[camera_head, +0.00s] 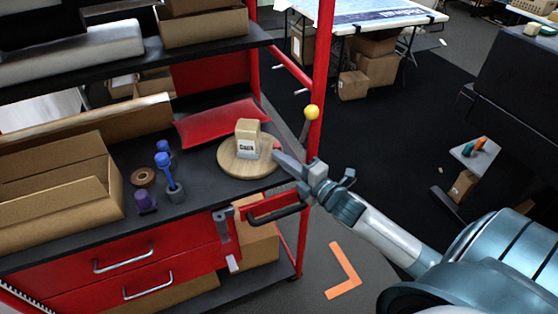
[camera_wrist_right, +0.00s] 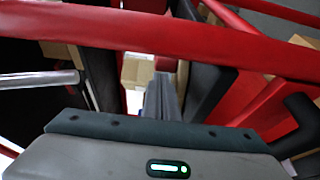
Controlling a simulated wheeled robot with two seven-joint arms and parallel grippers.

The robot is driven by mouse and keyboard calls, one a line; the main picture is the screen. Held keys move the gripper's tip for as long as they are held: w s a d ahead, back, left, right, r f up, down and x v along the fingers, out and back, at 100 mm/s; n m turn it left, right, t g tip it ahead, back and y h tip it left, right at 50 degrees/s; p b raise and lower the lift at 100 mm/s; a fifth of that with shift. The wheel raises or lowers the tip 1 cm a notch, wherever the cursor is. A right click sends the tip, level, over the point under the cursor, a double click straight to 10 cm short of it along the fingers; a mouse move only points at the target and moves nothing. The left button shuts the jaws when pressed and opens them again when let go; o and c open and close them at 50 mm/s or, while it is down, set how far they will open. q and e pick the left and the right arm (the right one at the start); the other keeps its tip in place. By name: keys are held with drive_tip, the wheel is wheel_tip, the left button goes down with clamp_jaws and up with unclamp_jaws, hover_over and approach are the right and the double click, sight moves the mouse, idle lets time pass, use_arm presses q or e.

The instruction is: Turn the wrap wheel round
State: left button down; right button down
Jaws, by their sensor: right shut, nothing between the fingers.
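The wrap wheel (camera_head: 228,166) is a round, light wooden disc lying flat on the black shelf of the red cart. A small tan box (camera_head: 247,139) with a white printed label stands upright on it. A small red spot (camera_head: 277,149) shows at the disc's right edge; I cannot tell whether it is a peg. My right gripper (camera_head: 278,157) is shut and empty, its fingertips by the disc's right edge. I cannot tell whether they touch it. In the right wrist view the shut fingers (camera_wrist_right: 161,95) point toward a tan box shape (camera_wrist_right: 137,72). My left gripper is not in view.
The cart's red post (camera_head: 321,80) rises just behind my right gripper, and a yellow ball knob (camera_head: 312,112) is beside it. A red cushion-like pad (camera_head: 220,122) lies behind the wheel. Blue-handled tools (camera_head: 170,175), a purple piece (camera_head: 145,201) and an open carton (camera_head: 60,190) stand left.

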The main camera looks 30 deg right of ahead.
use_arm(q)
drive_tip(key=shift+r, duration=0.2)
use_arm(e)
drive_tip(key=shift+w+d, duration=0.5)
drive_tip(key=shift+d, duration=0.25)
drive_tip(key=shift+w+d, duration=0.45)
drive_tip(key=shift+d, duration=0.25)
drive_tip(key=shift+w+d, duration=0.1)
